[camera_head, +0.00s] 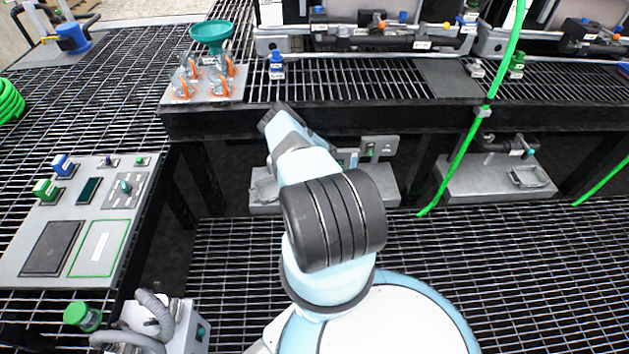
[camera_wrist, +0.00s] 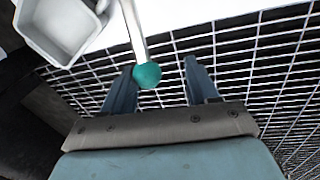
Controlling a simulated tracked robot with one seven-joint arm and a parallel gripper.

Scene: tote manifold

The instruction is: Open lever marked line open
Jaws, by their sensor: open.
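In the wrist view, a lever (camera_wrist: 135,30) with a thin metal rod and a round teal knob (camera_wrist: 148,75) comes down from the top. My gripper (camera_wrist: 160,67) is open, with one finger on each side of the knob. The knob is nearer the left finger, and I cannot tell whether they touch. Nothing is gripped. No "line open" marking can be read. In the head view, my arm reaches to the bench's front edge, and the gripper and the lever are hidden behind it.
In the wrist view, a grey open tray (camera_wrist: 62,57) sits at the upper left, beside a white surface. Grating lies beyond the fingers. In the head view, the bench edge (camera_head: 430,117) overhangs low grey units (camera_head: 498,182). A green hose (camera_head: 460,150) hangs right of my arm.

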